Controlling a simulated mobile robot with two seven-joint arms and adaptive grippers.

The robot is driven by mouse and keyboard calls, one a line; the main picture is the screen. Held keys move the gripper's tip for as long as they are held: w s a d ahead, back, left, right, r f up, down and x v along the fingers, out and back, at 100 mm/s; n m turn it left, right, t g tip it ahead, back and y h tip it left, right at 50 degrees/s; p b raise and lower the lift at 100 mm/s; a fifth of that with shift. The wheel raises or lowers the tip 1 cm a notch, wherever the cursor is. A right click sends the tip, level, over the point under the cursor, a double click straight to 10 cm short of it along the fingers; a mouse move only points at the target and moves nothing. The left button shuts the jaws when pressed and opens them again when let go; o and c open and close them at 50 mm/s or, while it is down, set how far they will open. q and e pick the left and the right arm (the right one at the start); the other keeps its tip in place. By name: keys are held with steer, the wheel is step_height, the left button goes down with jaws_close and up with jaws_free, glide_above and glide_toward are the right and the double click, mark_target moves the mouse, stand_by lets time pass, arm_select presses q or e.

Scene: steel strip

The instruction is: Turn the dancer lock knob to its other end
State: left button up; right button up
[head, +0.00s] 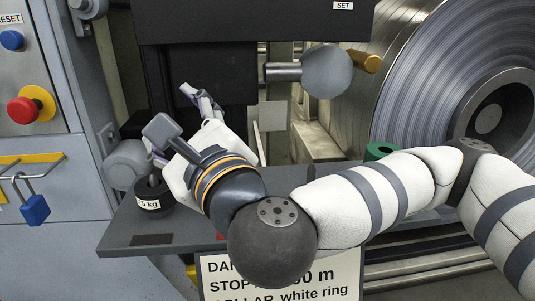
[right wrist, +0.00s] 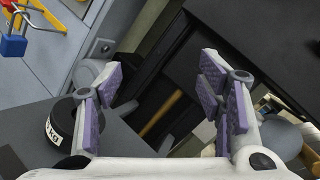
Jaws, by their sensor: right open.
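No part is labelled as the dancer lock knob, so I cannot tell for sure which one it is. A round grey knob (head: 327,72) on a short steel shaft stands under the dark panel in the head view. A grey ball-like part (right wrist: 283,138) shows at the right of the right wrist view, partly behind a finger. Another rounded grey part (head: 126,163) sits by the cabinet's side. My right gripper (head: 176,122) is open, left of and below the shaft knob and apart from it. Its purple-padded fingers (right wrist: 160,85) have nothing between them. My left gripper is not in view.
A black weight (head: 152,197) stands on the grey shelf (head: 135,236). A large steel coil (head: 430,100) is at right, a green ring (head: 379,151) below it. A red button (head: 23,110) and blue padlock (head: 34,209) are on the left cabinet. A sign (head: 285,278) hangs in front.

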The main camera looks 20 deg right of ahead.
steer(key=d+r+m+t+h+b, duration=0.3)
steer(key=d+r+m+h, duration=0.9)
steer(key=d, duration=0.5)
steer(key=w+d+r+y, duration=0.1)
steer(key=w+r, duration=0.2)
steer(key=w, duration=0.2)
steer(key=w+d+r+m+p, duration=0.1)
steer(key=w+r, duration=0.1)
steer(key=w, duration=0.3)
steer(key=shift+d+r+y, duration=0.2)
steer(key=shift+r+y, duration=0.2)
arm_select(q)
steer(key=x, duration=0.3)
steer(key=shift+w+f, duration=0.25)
arm_select(e)
steer(key=c, duration=1.1)
